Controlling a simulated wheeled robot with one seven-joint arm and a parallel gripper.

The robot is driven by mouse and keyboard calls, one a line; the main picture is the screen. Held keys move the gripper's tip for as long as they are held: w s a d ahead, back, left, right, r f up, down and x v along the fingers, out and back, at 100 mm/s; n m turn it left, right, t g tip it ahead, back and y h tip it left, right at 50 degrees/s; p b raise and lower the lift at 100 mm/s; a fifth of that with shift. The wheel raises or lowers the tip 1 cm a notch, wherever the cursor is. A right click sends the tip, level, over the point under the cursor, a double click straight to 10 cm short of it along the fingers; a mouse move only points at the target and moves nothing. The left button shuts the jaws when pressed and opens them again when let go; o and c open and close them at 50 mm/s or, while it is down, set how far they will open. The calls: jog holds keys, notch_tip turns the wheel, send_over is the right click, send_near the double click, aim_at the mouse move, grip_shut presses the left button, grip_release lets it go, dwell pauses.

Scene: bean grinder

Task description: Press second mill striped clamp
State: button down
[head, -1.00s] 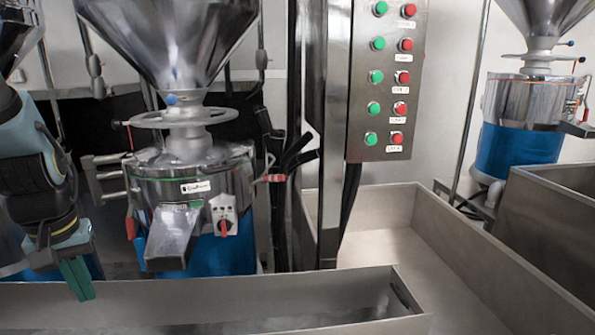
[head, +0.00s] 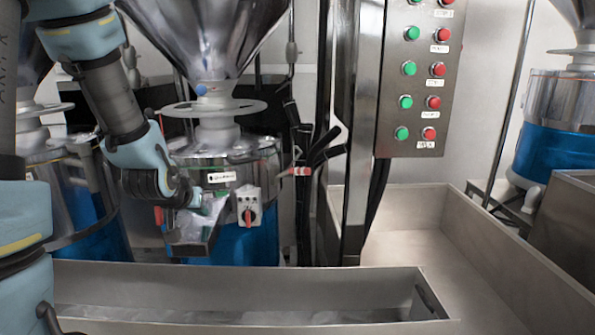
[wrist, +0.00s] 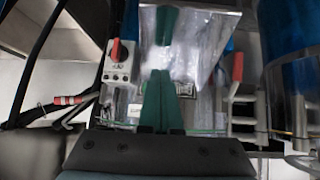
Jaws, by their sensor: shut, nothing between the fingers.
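The middle mill (head: 226,150) has a blue lower body, a steel collar and a hopper above. A red-and-white striped clamp (head: 298,171) sticks out from its right side; it also shows at the left of the wrist view (wrist: 68,100). A plain red handle is on the mill's other side, seen in the wrist view (wrist: 237,66). My gripper (wrist: 158,74) is shut and empty, its green fingers pointing at the steel spout (head: 196,240). It is left of the striped clamp in the head view and apart from it. My wrist hides part of the mill's front left.
A grey box with a red knob (head: 248,208) sits right of the spout. Dark cables (head: 318,150) hang right of the clamp, beside a steel post (head: 364,120) and a button panel (head: 418,80). A steel trough (head: 240,285) runs along the front.

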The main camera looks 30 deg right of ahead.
jog(key=s+d+r+m+t+h, duration=0.1)
jog(key=d+r+h, duration=0.2)
jog(key=d, duration=0.6)
jog(key=s+d+r+m+t+h, duration=0.1)
jog(key=d+r+m+t+h, duration=0.1)
jog(key=d+r+h, duration=0.2)
jog(key=d+h+b, duration=0.1)
jog(key=d+h, duration=0.2)
jog(key=d, duration=0.3)
jog(key=shift+r, duration=0.3)
jog(key=p, duration=0.4)
send_over(299, 170)
jog(key=v, duration=0.4)
jog(key=shift+w+d+f+p, duration=0.1)
jog(key=shift+d+f+p, duration=0.25)
jog(key=shift+f, duration=0.45)
jog(key=shift+w+d+f+p, duration=0.1)
jog(key=shift+d+f, duration=0.4)
jog(key=shift+f, duration=0.35)
jog(key=shift+s+d+f+m+b, duration=0.15)
jog(key=shift+f+m+b, duration=0.2)
jog(key=shift+b, duration=0.5)
